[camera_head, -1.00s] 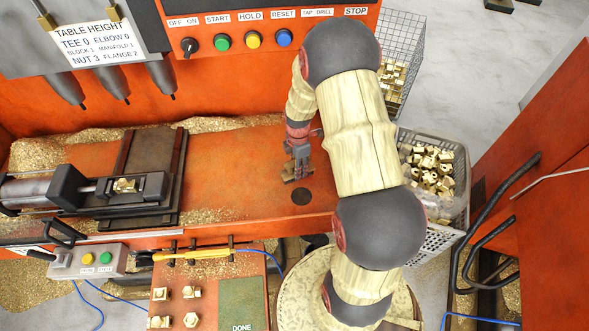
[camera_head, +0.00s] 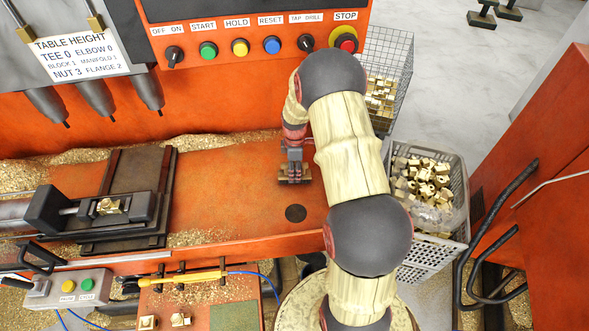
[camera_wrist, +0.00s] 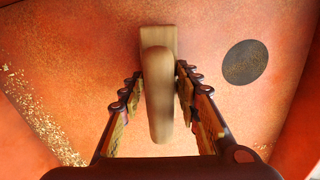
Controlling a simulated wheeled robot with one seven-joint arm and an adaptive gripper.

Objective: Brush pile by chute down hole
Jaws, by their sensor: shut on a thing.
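My gripper (camera_head: 294,170) is shut on a brush (camera_wrist: 158,95), with its fingers on both sides of the tan handle in the wrist view. The brush head reaches down to the orange table, but I cannot tell whether it touches. The dark round hole (camera_head: 296,213) lies in front of the gripper, near the table's front edge. It also shows at upper right in the wrist view (camera_wrist: 246,62), apart from the brush. Brass chips (camera_head: 203,238) lie along the front edge, left of the hole. More chips (camera_head: 210,146) are heaped along the back wall.
A vise (camera_head: 115,212) holding a brass part stands at left. Control buttons (camera_head: 271,45) line the panel behind. A basket of brass parts (camera_head: 428,245) and a wire basket (camera_head: 385,75) stand at right. The table between vise and gripper is mostly clear.

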